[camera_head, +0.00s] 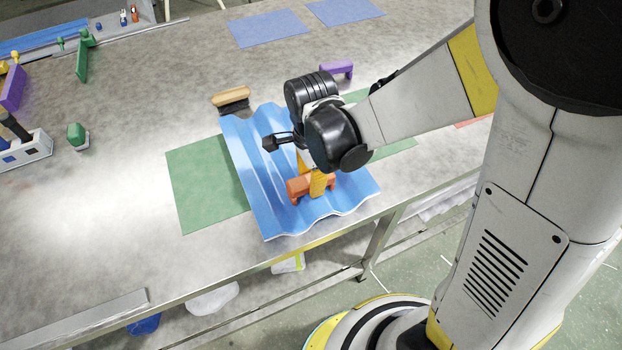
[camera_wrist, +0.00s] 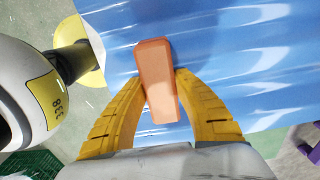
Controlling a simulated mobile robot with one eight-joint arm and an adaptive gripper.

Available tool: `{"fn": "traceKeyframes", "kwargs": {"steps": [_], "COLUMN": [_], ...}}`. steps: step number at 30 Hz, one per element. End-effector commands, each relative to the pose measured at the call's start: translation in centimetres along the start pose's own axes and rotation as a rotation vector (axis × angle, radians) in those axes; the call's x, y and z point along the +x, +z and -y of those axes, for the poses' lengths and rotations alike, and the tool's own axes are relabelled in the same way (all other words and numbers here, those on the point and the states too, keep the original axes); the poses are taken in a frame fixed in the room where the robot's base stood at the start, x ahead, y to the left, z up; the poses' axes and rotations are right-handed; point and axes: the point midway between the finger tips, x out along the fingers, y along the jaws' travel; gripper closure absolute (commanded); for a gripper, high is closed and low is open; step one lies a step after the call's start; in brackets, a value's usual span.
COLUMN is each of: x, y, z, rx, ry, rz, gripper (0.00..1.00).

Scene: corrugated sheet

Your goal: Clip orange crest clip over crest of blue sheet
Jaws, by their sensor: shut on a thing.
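The blue corrugated sheet (camera_head: 262,190) lies on the workbench, partly over a green mat. The orange crest clip (camera_head: 298,187) is at the sheet's near part, in the grip of my gripper (camera_head: 315,182). In the wrist view the clip (camera_wrist: 157,80) sits between the two yellow fingers of my gripper (camera_wrist: 160,98), which are shut on it, with the blue sheet (camera_wrist: 235,60) behind. The clip's legs point down toward the ridges in the head view. I cannot tell whether they touch the sheet or straddle a crest. My wrist hides part of the sheet's far right side.
A green mat (camera_head: 200,185) shows left of the sheet. A wooden-handled brush (camera_head: 231,99) lies behind it, and a purple bracket (camera_head: 337,69) stands at the back. Blue mats (camera_head: 268,28) lie farther off. The bench's front edge is close to the sheet.

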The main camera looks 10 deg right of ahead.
Motion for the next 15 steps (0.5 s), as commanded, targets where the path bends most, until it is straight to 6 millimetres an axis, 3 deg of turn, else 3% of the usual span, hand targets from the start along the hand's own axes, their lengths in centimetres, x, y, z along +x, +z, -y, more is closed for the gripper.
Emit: {"fn": "traceKeyframes", "kwargs": {"steps": [11,12,13,15], "x": [0.47,0.43,0.41,0.39], "y": [0.00,0.00,0.00,0.00], "z": [0.00,0.00,0.00,0.00], "rx": [0.000,0.000,0.000,0.000], "ry": [0.000,0.000,0.000,0.000], "rz": [0.000,0.000,0.000,0.000], "gripper": [0.99,0.57,0.48,0.44]}}
